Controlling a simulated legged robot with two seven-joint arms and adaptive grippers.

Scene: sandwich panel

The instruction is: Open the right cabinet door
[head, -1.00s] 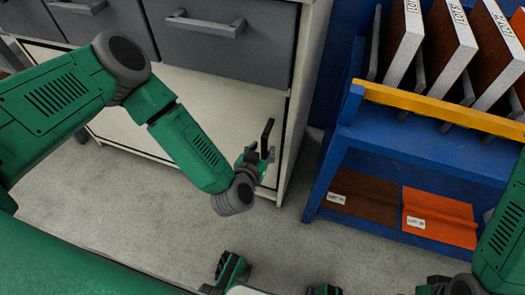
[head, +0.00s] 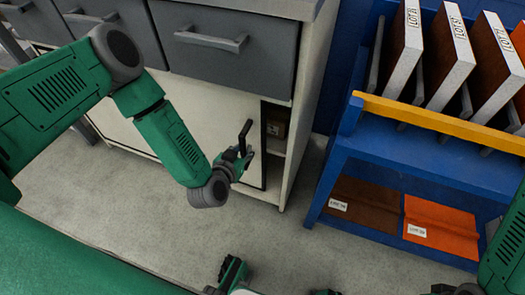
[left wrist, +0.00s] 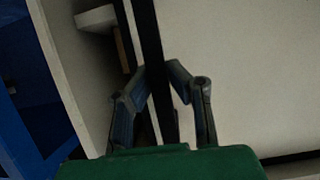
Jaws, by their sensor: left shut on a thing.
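The white right cabinet door (head: 205,115) stands partly open under the grey drawers, with a narrow dark gap (head: 275,130) along its right side. A black upright handle (head: 244,132) is near its right edge. My left gripper (head: 243,158) is shut on this handle. In the left wrist view the fingers (left wrist: 160,85) close around the black bar (left wrist: 152,40), with the white door panel (left wrist: 235,60) to the right and the opening to the left.
Inside the gap a small brown thing (head: 276,128) and a shelf (head: 275,146) show. A blue rack (head: 345,150) with a yellow bar (head: 440,124) and upright panels stands to the right. Grey floor (head: 150,215) in front is clear.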

